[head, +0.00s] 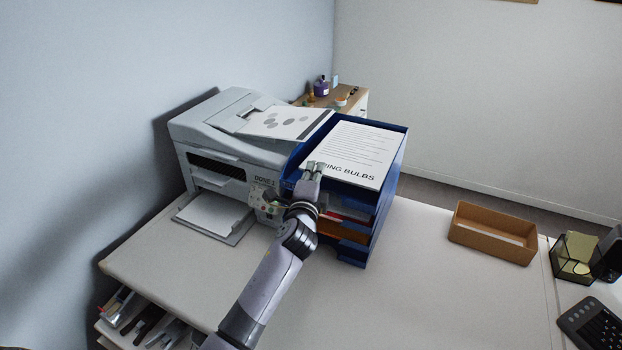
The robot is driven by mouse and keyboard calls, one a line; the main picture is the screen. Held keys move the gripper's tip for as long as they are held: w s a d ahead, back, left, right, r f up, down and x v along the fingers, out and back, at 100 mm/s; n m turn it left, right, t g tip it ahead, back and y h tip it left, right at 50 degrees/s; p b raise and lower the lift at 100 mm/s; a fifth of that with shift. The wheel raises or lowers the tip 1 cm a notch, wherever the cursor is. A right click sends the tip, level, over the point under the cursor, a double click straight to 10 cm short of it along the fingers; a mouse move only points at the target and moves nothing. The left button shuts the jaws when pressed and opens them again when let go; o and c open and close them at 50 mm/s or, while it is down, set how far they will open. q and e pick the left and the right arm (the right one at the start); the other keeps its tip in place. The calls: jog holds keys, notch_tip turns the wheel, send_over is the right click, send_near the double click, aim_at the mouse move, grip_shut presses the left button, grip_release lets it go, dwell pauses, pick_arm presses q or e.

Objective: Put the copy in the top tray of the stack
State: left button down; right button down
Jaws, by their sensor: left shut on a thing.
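The copy (350,155), a white sheet with lines of text and a heading ending in "BULBS", lies over the top tray of the blue tray stack (398,160). My left gripper (314,167) is shut on the sheet's near left edge and hides the start of the heading. The sheet looks to be within the top tray's walls; I cannot tell whether it rests flat on the tray floor. My right gripper does not show.
A printer (235,140) with a sheet on top (275,122) stands left of the stack. An open brown box (492,232) and a dark mesh holder (573,257) are at the right. The table's front middle is clear. A small cabinet stands behind.

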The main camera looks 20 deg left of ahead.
pick_arm(q)
jog(key=shift+w, duration=0.25)
jog(key=c, duration=1.7)
grip_release()
jog(key=shift+f, duration=0.1)
jog(key=shift+s, duration=0.1)
jog(key=v, duration=1.2)
